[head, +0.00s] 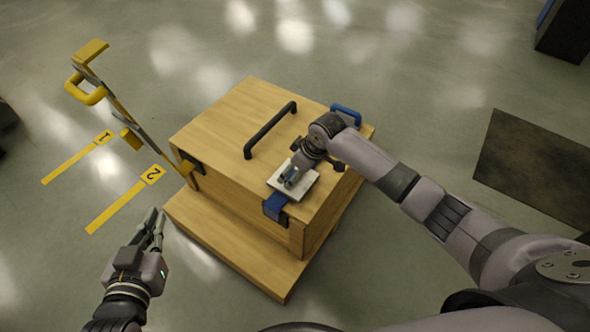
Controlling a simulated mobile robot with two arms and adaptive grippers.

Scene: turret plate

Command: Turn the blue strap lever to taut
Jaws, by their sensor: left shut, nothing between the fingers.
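A wooden box (225,125) sits on a wider wooden base. A pale square plate (276,182) lies on its lid near the front edge. A blue strap (275,205) comes from the plate and folds over that edge. A small blue part (291,181), apparently the lever, shows on the plate. My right gripper (292,178) points down at the plate, right at this blue part. Its fingers are small and partly hidden, so I cannot tell their state or whether they touch the lever. My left gripper (155,222) is shut and empty, left of the base, away from the box.
A black handle (268,130) stands on the lid behind the plate, and a blue handle (347,113) is at the back right. A yellow and grey frame (120,110) rises left of the box. Floor strips marked 1 and 2 (125,200) lie there. The floor between is free.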

